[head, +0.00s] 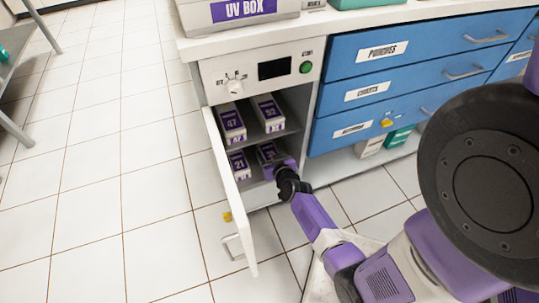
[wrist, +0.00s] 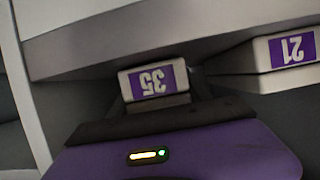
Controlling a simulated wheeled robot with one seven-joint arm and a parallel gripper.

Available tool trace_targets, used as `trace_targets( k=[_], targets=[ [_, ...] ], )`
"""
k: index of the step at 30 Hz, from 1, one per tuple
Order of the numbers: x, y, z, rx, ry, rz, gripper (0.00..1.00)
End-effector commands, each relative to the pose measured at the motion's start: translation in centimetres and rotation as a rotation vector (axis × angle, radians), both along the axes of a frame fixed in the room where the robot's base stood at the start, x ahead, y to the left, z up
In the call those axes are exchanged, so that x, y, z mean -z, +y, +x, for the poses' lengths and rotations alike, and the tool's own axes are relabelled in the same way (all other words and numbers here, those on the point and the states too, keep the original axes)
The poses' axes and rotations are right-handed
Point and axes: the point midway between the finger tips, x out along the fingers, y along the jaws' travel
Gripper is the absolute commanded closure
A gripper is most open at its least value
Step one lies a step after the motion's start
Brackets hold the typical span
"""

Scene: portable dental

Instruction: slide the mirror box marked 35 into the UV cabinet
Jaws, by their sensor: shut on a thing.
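The UV cabinet (head: 218,72) stands open under the counter, with its white door (head: 234,195) swung out toward the front left. My gripper (head: 277,168) reaches into the right half of its lower compartment. It is shut on the mirror box marked 35 (wrist: 152,82), whose label appears upside down in the wrist view. In the head view the held box (head: 267,151) is partly hidden by my gripper. The box marked 21 (head: 239,163) sits to its left on the same level; it also shows at the right of the wrist view (wrist: 290,52).
The upper shelf holds the box marked 47 (head: 231,123) and another labelled box (head: 268,112). The cabinet's right wall and blue drawers (head: 400,75) are close to my arm. Floor (head: 120,190) beyond the open door is clear.

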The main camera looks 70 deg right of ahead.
Motion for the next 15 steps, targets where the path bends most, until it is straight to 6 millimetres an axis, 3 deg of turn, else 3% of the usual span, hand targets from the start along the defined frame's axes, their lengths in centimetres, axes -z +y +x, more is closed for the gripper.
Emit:
trace_targets(
  k=[5, 6, 9, 15],
  targets=[
    [-0.18, -0.09, 0.04, 0.001, -0.002, -0.003, 1.00],
    [-0.18, -0.08, 0.03, 0.001, -0.002, -0.003, 0.38],
    [-0.15, -0.08, 0.03, 0.001, -0.002, -0.002, 0.18],
    [-0.10, -0.04, 0.00, 0.001, -0.002, -0.001, 0.18]
  ],
)
